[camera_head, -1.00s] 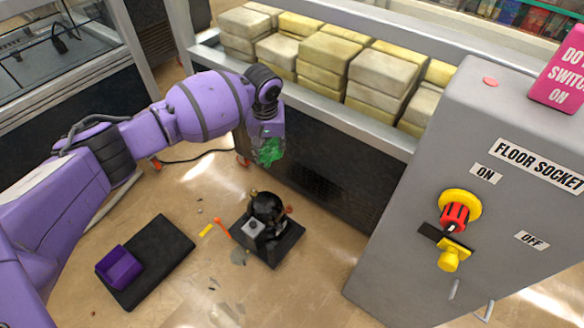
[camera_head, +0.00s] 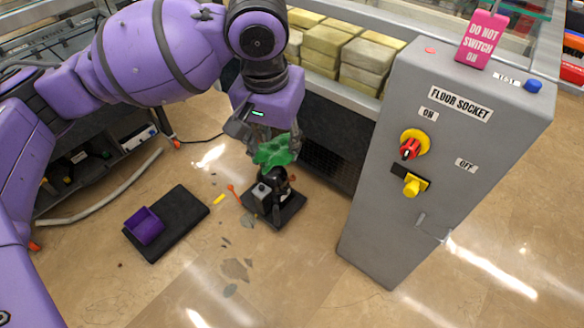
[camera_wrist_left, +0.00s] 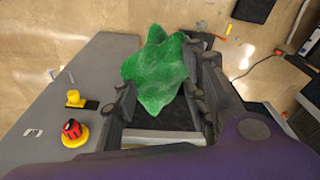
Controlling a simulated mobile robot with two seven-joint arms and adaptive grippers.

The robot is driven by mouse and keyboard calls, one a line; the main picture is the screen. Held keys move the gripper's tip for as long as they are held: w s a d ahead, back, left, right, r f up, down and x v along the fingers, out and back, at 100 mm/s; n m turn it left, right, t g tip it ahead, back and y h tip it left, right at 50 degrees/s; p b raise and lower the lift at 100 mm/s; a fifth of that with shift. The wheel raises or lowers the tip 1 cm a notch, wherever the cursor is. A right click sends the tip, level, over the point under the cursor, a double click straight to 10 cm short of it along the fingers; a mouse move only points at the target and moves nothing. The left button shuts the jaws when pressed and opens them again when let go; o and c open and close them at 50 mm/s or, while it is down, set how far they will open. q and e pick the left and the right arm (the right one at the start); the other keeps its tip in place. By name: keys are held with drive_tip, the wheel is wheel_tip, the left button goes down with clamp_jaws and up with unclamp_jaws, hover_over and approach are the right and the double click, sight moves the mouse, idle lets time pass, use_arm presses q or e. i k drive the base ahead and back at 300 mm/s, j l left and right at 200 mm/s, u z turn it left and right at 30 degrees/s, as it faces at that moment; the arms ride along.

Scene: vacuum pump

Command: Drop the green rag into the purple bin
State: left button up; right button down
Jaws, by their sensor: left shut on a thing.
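The green rag (camera_head: 277,150) hangs crumpled from my left gripper (camera_head: 268,138), which is shut on it, in the middle of the head view. In the left wrist view the rag (camera_wrist_left: 156,70) sits between the fingers of my left gripper (camera_wrist_left: 165,95). The small purple bin (camera_head: 144,226) stands open on the left part of a black mat (camera_head: 182,213) on the floor, well to the left of and below the rag. My right gripper is in neither view.
A black pump (camera_head: 272,192) on a dark base stands on the floor beneath the rag. A grey floor socket cabinet (camera_head: 390,150) with knobs rises at right. Pale blocks (camera_head: 365,60) lie on a shelf behind. Orange and yellow (camera_head: 219,199) bits and flat debris lie on the floor.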

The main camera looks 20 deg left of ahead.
sight(145, 226)
drive_tip(key=u, duration=1.95)
drive_tip(key=i+j+z, duration=0.4)
drive_tip(key=i, duration=0.3)
drive_tip(key=i+j+z, duration=0.35)
drive_tip(key=i+j, duration=0.25)
drive_tip(key=i, duration=0.05)
